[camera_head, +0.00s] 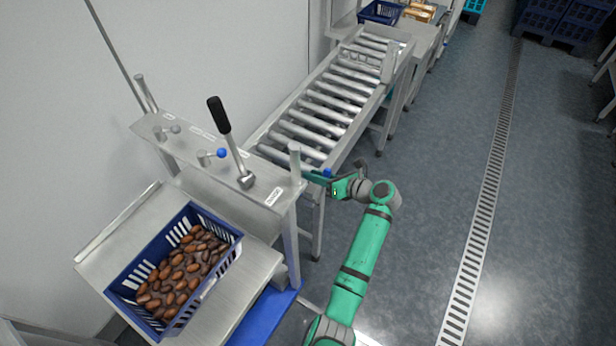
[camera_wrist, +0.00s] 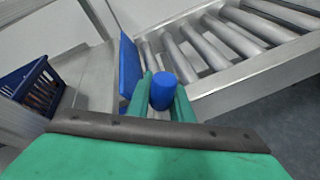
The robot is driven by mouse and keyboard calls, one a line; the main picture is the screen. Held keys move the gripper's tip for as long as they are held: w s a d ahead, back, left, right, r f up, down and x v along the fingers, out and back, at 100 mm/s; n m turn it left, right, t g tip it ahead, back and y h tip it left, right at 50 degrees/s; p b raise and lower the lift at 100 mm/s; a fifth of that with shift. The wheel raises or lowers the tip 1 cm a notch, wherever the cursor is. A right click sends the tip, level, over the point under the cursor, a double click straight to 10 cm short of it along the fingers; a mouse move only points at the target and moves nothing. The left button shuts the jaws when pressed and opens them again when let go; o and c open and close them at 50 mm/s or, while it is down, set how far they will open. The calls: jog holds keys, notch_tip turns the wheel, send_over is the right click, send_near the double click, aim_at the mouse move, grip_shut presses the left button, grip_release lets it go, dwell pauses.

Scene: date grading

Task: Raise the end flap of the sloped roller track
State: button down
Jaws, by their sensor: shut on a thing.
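The sloped roller track (camera_head: 325,105) runs from the back down to the near end beside the lever stand; its rollers also show in the wrist view (camera_wrist: 205,45). My gripper (camera_head: 325,175) is at the track's near right corner. Its green fingers (camera_wrist: 162,98) are shut on a blue knob (camera_wrist: 161,84), which shows as a small blue spot in the head view (camera_head: 327,172). A blue plate (camera_wrist: 129,62), perhaps the end flap, stands just left of the fingers in the wrist view. The stand and my gripper hide most of the track's near end in the head view.
Open floor (camera_head: 430,170) lies to the right.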

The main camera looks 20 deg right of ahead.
jog(key=shift+f, duration=0.1)
dwell(0.3)
jog(key=c, duration=1.6)
grip_release()
jog(key=shift+s+d, duration=0.1)
jog(key=v, duration=1)
jog(key=shift+s+d, duration=0.15)
jog(key=shift+s, duration=0.05)
